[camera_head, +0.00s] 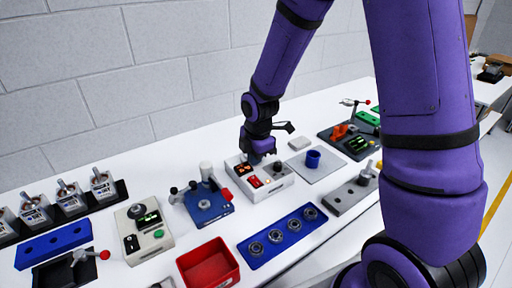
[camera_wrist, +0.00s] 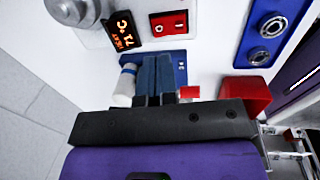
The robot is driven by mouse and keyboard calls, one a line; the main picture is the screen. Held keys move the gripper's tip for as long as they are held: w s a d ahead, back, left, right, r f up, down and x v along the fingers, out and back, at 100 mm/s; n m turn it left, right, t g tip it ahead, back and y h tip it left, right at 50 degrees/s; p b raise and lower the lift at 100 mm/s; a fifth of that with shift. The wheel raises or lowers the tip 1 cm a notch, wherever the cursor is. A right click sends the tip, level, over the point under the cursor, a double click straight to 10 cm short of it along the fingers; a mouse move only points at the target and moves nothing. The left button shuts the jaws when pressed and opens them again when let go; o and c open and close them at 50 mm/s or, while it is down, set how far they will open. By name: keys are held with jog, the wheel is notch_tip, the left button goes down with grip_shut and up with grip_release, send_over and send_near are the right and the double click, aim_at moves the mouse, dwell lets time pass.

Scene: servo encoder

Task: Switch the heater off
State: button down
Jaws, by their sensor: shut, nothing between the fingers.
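The heater is a white box (camera_head: 273,187) in the middle of the bench, with a red rocker switch (camera_head: 255,182), an orange-lit display (camera_head: 244,170) and a dark round part on top. In the wrist view the red switch (camera_wrist: 169,23) sits beside the display (camera_wrist: 124,30), which reads about 71 °C with HEAT. Which side of the rocker is pressed I cannot tell. My gripper (camera_head: 259,158) is above the back of the heater, pointing down. In the wrist view its shut, empty fingers (camera_wrist: 158,60) lie below the switch in the picture; contact is not visible.
A blue fixture with a white cylinder (camera_head: 206,172) and a grey-green display box (camera_head: 143,228) stand left. A blue tray of rings (camera_head: 250,249) and a red bin (camera_head: 187,270) lie in front. A plate with a blue cup (camera_head: 313,159) is right. The wall is behind.

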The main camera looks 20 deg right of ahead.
aim_at(256, 181)
jog(key=f, duration=0.6)
jog(key=shift+w+a+f, duration=0.1)
jog(key=shift+w+f, duration=0.25)
jog(key=shift+w, duration=0.05)
jog(key=shift+f, duration=0.2)
jog(key=shift+s, duration=0.2)
jog(key=shift+s+r, duration=0.25)
jog(key=shift+s, duration=0.3)
